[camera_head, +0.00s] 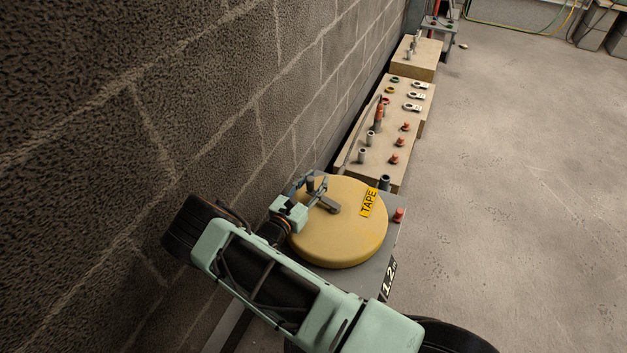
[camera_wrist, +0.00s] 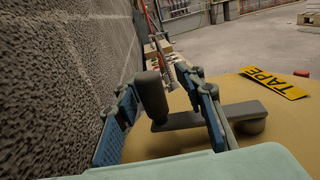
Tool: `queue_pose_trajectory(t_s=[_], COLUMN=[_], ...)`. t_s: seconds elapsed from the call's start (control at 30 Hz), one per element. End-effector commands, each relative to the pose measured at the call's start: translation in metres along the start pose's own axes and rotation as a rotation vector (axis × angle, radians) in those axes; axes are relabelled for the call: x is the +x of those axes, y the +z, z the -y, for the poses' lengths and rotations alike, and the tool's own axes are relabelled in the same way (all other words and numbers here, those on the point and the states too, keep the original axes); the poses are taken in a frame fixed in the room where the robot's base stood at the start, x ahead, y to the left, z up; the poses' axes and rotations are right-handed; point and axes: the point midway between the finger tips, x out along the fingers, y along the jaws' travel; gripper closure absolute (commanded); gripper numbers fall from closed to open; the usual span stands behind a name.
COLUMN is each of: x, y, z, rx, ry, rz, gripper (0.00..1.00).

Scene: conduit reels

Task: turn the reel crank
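The reel (camera_head: 345,238) is a flat yellow disc with a TAPE label (camera_head: 369,202), lying on a grey base beside the block wall. Its dark crank has an arm (camera_head: 329,204) reaching from near the middle of the disc to an upright handle (camera_head: 311,184) near the wall-side edge. In the wrist view the handle (camera_wrist: 152,98) stands between the two blue fingers of my gripper (camera_wrist: 161,88). The fingers are apart, with a clear gap between the handle and the right finger. The handle looks nearer the left finger; contact there is unclear. The crank arm (camera_wrist: 190,118) passes behind the right finger.
The block wall (camera_head: 290,90) runs close along the left of the reel. Beyond the reel, wooden blocks (camera_head: 385,150) carry several pegs, red knobs and rings. A red knob (camera_head: 399,215) sits on the base's right side. The concrete floor (camera_head: 510,180) at right is clear.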

Motion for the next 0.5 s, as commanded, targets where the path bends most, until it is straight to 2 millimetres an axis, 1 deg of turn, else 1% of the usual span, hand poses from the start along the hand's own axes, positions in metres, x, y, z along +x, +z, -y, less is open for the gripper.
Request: queue_pose_trajectory(t_s=[0.23, 0.3, 0.37, 0.5], x=[-0.001, -0.005, -0.010, -0.035], y=[0.001, 0.001, 0.001, 0.001], z=[-0.004, -0.004, -0.004, -0.004], rx=[0.002, 0.003, 0.002, 0.001], ry=[0.006, 0.007, 0.007, 0.009], rz=[0.001, 0.000, 0.000, -0.001], gripper=[0.64, 0.64, 0.64, 0.64])
